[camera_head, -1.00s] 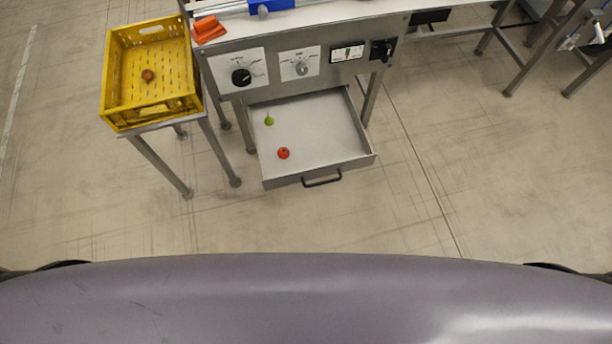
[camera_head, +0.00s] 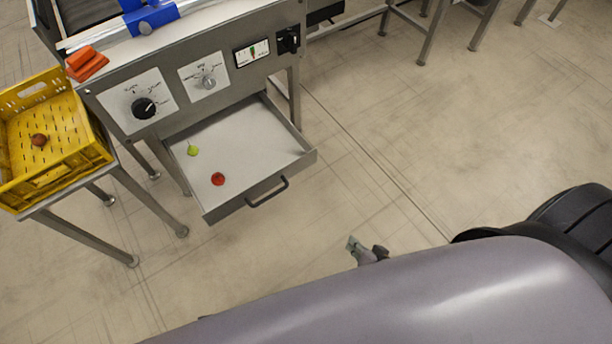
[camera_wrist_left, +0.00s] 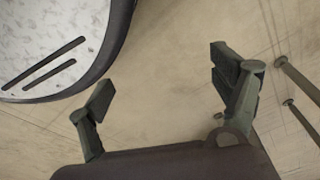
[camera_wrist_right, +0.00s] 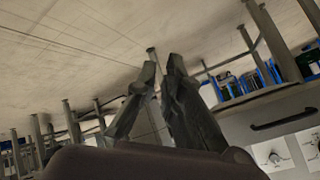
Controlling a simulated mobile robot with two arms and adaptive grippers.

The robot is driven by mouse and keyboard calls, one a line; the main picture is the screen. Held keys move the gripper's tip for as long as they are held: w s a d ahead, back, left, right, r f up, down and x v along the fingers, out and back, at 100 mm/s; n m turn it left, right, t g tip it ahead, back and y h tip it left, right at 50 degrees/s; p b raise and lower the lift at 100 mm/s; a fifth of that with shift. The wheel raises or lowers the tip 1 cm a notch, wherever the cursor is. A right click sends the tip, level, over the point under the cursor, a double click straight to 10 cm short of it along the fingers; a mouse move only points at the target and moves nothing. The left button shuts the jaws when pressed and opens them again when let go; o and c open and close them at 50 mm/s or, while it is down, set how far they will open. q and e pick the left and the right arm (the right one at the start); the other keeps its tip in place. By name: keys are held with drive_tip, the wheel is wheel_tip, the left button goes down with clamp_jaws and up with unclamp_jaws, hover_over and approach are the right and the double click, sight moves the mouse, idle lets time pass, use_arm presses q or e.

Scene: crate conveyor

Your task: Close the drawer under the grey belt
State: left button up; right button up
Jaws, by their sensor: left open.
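The drawer (camera_head: 262,186) under the grey belt unit stands pulled out, with a dark bar handle (camera_head: 268,193) on its front. A green fruit-like item (camera_head: 193,150) and a red one (camera_head: 218,179) lie inside it. The handle (camera_wrist_right: 285,119) also shows at the right of the right wrist view. My right gripper (camera_head: 368,251) is apart from the drawer, to the lower right of the handle in the head view. Its fingers (camera_wrist_right: 162,68) are close together with nothing seen between them. My left gripper (camera_wrist_left: 163,78) is open and empty above the floor, outside the head view.
A yellow crate (camera_head: 95,150) holding a brownish-red item (camera_head: 39,140) sits on a metal stand (camera_head: 77,233) left of the drawer. The control panel (camera_head: 172,110) has knobs above the drawer. Open floor (camera_head: 400,130) lies to the right.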

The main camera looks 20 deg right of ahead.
drive_tip(key=w+r+m+t+b, duration=0.1)
drive_tip(key=w, duration=0.1)
drive_tip(key=w+r+m+t+y+b, duration=0.1)
drive_tip(key=w+r+b, duration=0.1)
drive_tip(key=w+a+r+m+t+b, duration=0.1)
drive_tip(key=w+r+m+t+b, duration=0.1)
drive_tip(key=shift+w+a+r, duration=0.1)
drive_tip(key=shift+w+r, duration=0.1)
drive_tip(key=shift+w, duration=0.05)
clamp_jaws()
use_arm(q)
drive_tip(key=w+r+t+b, duration=0.1)
drive_tip(key=w+r+b, duration=0.5)
drive_tip(key=r, duration=0.7)
drive_tip(key=shift+w+d, duration=0.35)
drive_tip(key=shift+d, duration=0.05)
use_arm(e)
wheel_tip(320, 180, up, 11)
drive_tip(key=m+t+y, duration=0.2)
drive_tip(key=m+t, duration=0.2)
drive_tip(key=m, duration=0.1)
hover_over(308, 163)
drive_tip(key=s+a, duration=0.1)
drive_tip(key=s, duration=0.2)
drive_tip(key=shift+s+a+r, duration=0.15)
use_arm(q)
drive_tip(key=shift+r, duration=0.1)
